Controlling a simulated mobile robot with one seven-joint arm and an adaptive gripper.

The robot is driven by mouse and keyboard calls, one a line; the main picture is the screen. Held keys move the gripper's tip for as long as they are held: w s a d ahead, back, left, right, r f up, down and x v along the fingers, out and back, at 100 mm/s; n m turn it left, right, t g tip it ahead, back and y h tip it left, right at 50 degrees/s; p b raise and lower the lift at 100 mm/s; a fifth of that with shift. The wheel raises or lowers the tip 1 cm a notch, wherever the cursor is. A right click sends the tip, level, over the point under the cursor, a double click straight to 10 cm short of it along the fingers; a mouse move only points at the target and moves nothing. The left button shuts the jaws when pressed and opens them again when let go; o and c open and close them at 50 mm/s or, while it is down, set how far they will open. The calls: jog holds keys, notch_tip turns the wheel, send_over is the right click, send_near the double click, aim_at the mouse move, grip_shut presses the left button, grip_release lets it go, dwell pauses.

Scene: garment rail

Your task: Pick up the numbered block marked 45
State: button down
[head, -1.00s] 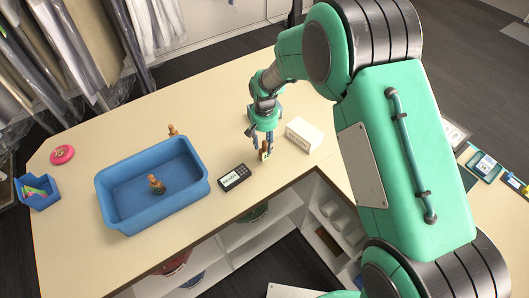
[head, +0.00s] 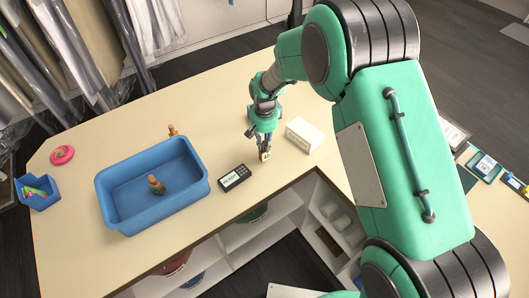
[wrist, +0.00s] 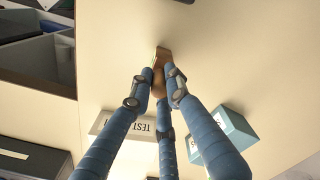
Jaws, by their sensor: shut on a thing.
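A small tan block (head: 265,156) with a pale, greenish face stands near the counter's front edge, right of the dark keypad device. Its number is too small to read. My gripper (head: 264,147) points down over it with its fingers closed round its upper part. In the wrist view, my gripper's blue fingers (wrist: 162,78) meet on the brown block (wrist: 162,57), partly hiding it. No marking is readable there. I cannot tell whether the block is clear of the counter.
A blue tub (head: 112,212) holds a brown piece (head: 156,185); another brown piece (head: 173,131) stands behind it. The keypad device (head: 234,178) lies left of my gripper and a white box (head: 304,135) right. A pink round item (head: 62,155) and blue bin (head: 38,193) are far left.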

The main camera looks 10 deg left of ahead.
jog(key=shift+r, duration=0.1)
jog(key=shift+r, duration=0.4)
notch_tip(320, 180, up, 3)
jog(key=shift+s+f, duration=0.15)
jog(key=s+d, duration=0.3)
jog(key=s, duration=0.4)
jog(key=s+d+r, duration=0.1)
jog(key=s+d, duration=0.3)
jog(key=s, duration=0.3)
jog(key=shift+r+b, duration=0.15)
jog(key=shift+b, duration=0.15)
jog(key=shift+d, duration=0.1)
jog(key=shift+w, duration=0.1)
